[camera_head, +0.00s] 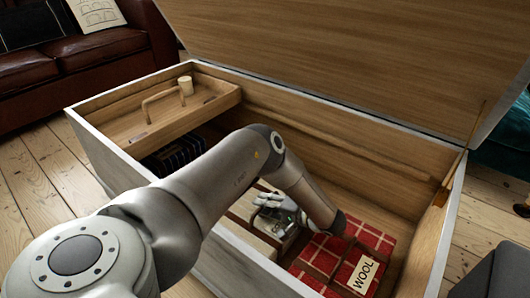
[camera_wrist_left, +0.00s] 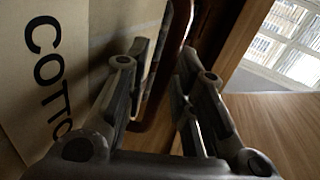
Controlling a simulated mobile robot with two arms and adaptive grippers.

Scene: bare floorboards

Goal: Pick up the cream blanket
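The cream blanket (camera_head: 250,238) lies inside the open chest near its front wall, partly hidden by my left arm and gripper. In the left wrist view, a cream surface (camera_wrist_left: 75,45) with dark letters starting "COTT" fills the left side. My left gripper (camera_head: 284,222) is down in the chest beside the cream blanket. In the wrist view its two fingers (camera_wrist_left: 158,85) stand apart, with a dark brown curved strip showing between or behind them. I cannot tell whether they touch it. My right gripper is not in view.
The wooden chest (camera_head: 340,150) has its lid (camera_head: 350,50) raised. A red checked blanket (camera_head: 380,240) labelled "WOOL" lies at the right inside. A tray (camera_head: 130,118) with a handle and a small pale cup (camera_head: 186,85) spans the left end. Dark striped things (camera_head: 175,157) lie below it.

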